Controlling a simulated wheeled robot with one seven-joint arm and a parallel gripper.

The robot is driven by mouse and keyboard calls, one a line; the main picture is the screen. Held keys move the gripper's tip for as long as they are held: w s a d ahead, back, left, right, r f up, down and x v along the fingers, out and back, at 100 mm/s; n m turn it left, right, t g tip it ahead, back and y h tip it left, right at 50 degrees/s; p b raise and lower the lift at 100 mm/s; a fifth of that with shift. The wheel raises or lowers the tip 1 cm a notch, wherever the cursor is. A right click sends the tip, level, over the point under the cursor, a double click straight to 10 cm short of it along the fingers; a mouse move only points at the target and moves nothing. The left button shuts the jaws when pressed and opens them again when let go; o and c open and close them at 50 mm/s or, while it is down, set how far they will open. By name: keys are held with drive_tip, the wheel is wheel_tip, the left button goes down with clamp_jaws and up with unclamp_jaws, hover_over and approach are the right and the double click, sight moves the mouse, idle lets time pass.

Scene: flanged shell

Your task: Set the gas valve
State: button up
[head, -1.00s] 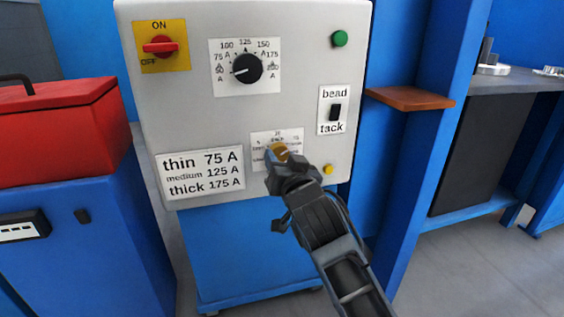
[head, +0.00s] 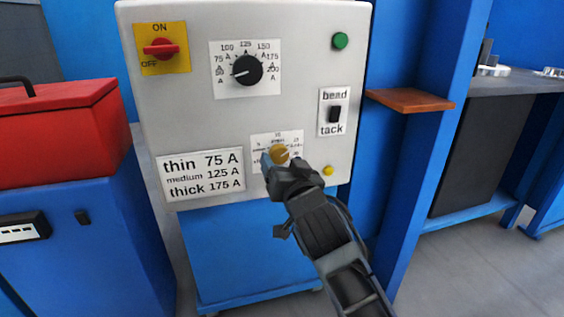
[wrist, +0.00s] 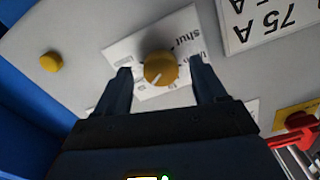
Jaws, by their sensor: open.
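The gas valve is a round yellow knob (head: 281,155) on a white scale plate (head: 262,139), low on the grey panel. In the wrist view the knob (wrist: 161,69) shows a pale pointer mark toward its lower left, and the word "shut" is legible on the plate. My gripper (head: 272,162) is open in front of the knob. In the wrist view its two fingers (wrist: 160,88) stand one on each side of the knob, with a gap visible on both sides. In the head view the gripper hides the plate's lower part.
The panel (head: 200,120) also carries a red on/off switch (head: 161,49), a black current dial (head: 246,70), a bead/tack switch (head: 335,114), a green button (head: 340,40) and a small yellow button (head: 328,170). A red toolbox (head: 60,135) stands left, a brown shelf (head: 410,99) right.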

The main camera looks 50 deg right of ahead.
drive_tip(key=v, duration=0.6)
drive_tip(key=shift+s+a+p, duration=0.2)
drive_tip(key=shift+s+p, duration=0.05)
drive_tip(key=shift+p, duration=0.15)
drive_tip(key=s+a+f+n+y, duration=0.6)
drive_tip(key=s+a+f, duration=0.4)
drive_tip(key=s+a, duration=0.2)
drive_tip(key=s+a+r+n+y, duration=0.1)
drive_tip(key=s+a+n+y, duration=0.15)
drive_tip(key=s, duration=0.75)
drive_tip(key=s+a+n+y, duration=0.15)
drive_tip(key=s+a, duration=0.25)
drive_tip(key=s, duration=0.5)
wheel_tip(320, 180, up, 30)
drive_tip(key=p, duration=3)
drive_tip(key=shift+r, duration=0.15)
drive_tip(key=shift+w, duration=0.1)
drive_tip(key=shift+c, duration=0.2)
